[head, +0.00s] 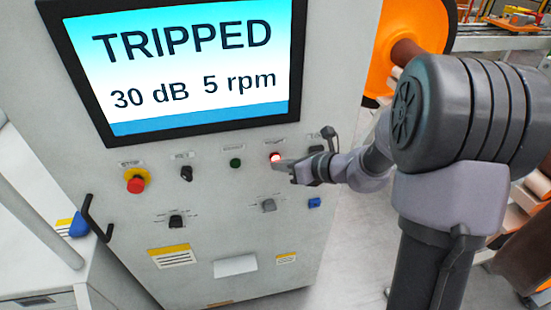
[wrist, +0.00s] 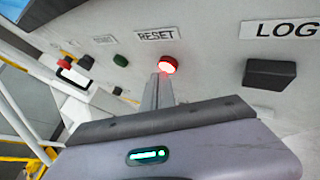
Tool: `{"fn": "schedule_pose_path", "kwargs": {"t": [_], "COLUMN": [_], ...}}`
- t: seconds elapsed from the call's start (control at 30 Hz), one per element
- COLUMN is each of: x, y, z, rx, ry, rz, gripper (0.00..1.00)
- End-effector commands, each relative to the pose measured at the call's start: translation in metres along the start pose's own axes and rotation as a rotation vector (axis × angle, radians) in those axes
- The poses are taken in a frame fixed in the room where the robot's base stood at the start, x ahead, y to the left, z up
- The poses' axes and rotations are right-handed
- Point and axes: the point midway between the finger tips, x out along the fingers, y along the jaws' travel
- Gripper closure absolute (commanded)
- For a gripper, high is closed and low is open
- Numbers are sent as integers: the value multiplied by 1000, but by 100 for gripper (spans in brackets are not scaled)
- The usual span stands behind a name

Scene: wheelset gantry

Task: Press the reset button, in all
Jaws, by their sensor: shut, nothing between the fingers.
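The reset button (wrist: 168,65) is a round, red, lit button under a "RESET" label in the wrist view. In the head view the reset button (head: 275,157) glows red on the cabinet front, below the screen. My gripper (wrist: 163,78) is shut and empty, its fingertips right at the button's lower left edge in the wrist view. In the head view my gripper (head: 280,162) reaches in from the right, its tip at the button. I cannot tell whether the tip touches it or whether it is pushed in. The screen (head: 190,60) reads "TRIPPED", "30 dB 5 rpm".
A green button (head: 235,162), a black switch (head: 186,173) and a red emergency stop (head: 135,181) sit left of the reset button. A black block (wrist: 269,74) under "LOG" is to its right. A black handle (head: 97,218) sticks out at the cabinet's left edge.

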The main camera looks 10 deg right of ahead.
Motion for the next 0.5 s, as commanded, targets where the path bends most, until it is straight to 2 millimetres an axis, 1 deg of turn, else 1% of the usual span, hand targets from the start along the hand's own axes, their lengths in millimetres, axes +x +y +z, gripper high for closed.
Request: {"fn": "schedule_pose_path", "kwargs": {"t": [0.5], "x": [4], "y": [-3], "z": [3], "rx": [0], "ry": [0], "rz": [0], "gripper": [100]}}
